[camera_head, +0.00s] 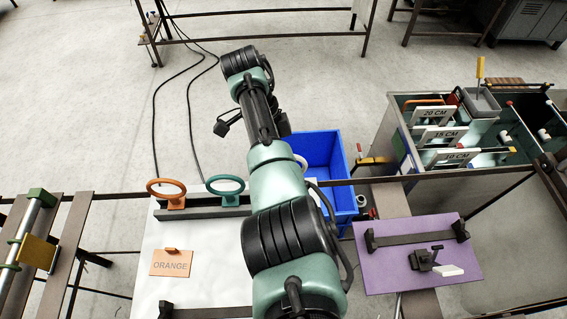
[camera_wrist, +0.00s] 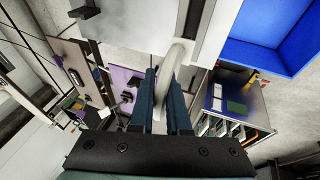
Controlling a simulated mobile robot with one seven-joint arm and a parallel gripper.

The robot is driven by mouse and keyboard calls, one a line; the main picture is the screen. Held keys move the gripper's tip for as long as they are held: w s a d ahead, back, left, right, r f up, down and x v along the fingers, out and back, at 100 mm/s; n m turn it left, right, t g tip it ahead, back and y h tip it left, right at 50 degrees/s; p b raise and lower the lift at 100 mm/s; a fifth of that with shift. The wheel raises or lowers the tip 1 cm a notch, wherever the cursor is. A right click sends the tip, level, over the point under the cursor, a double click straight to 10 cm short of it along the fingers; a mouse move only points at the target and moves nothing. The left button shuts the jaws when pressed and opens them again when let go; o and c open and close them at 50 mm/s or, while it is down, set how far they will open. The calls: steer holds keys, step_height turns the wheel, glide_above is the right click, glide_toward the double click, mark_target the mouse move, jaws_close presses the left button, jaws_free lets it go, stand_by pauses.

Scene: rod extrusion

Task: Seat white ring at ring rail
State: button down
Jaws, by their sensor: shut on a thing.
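The white ring (camera_wrist: 171,62) is between the fingers of my gripper (camera_wrist: 163,90), which is shut on it in the wrist view. In the head view only a pale arc of the white ring (camera_head: 301,161) shows beside my arm, near the blue bin. The ring rail (camera_head: 205,212) is a dark bar along the back of the white board. An orange ring (camera_head: 166,188) and a green ring (camera_head: 225,184) stand on it at the left. My arm hides the rail's right part and my gripper in the head view. I cannot tell whether the white ring touches the rail.
A blue bin (camera_head: 322,150) is just right of my arm. An orange-labelled plate (camera_head: 172,262) lies on the white board (camera_head: 210,240). A purple board (camera_head: 390,275) with a dark bar is at right. A divided cabinet (camera_head: 450,135) stands farther right.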

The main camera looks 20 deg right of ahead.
steer(key=shift+f+b, duration=0.45)
steer(key=shift+f, duration=0.4)
steer(key=shift+p, duration=0.6)
stand_by(1.0)
steer(key=shift+w+f+b, duration=0.1)
steer(key=shift+f+b, duration=1.95)
steer(key=shift+f, duration=0.3)
steer(key=c, duration=0.8)
jaws_free()
steer(key=shift+r, duration=0.1)
steer(key=shift+s+b+v, duration=0.2)
steer(key=shift+b+v, duration=0.5)
steer(key=shift+v, duration=5.8)
steer(key=shift+a, duration=0.15)
